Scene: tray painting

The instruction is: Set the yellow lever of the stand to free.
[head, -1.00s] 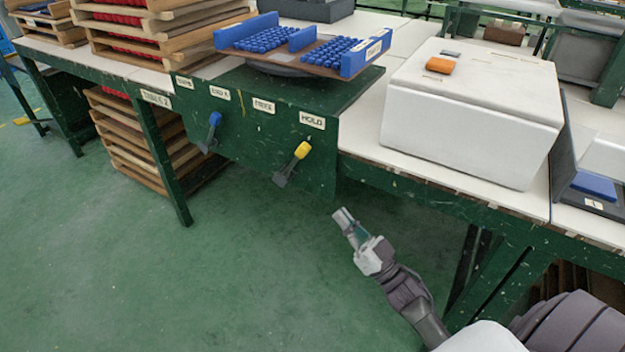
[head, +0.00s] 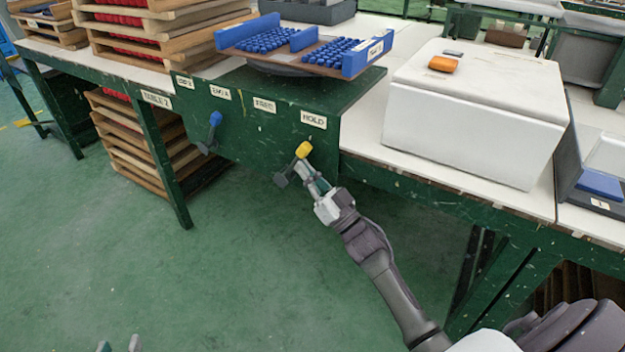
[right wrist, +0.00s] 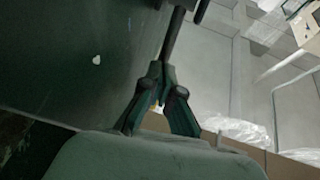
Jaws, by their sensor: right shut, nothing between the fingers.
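The stand's dark green front panel (head: 240,140) carries a yellow-knobbed lever (head: 303,150). The knob is up and to the right, just below the HOLD label (head: 313,119); the FREE label (head: 264,105) is to its left. My right gripper (head: 301,170) is shut and empty, its fingertips close beside the lever just below the knob. In the right wrist view its fingertips (right wrist: 160,72) meet near a dark rod (right wrist: 173,36), likely the lever's shaft; contact is unclear. My left gripper (head: 119,346) shows only two separated fingertips at the bottom edge, empty.
A blue-knobbed lever (head: 215,118) is further left on the panel. A tray of blue pieces (head: 345,66) rests on the stand. A white box (head: 475,120) stands right on the table. Stacked wooden trays (head: 130,150) are at left. Floor before the panel is clear.

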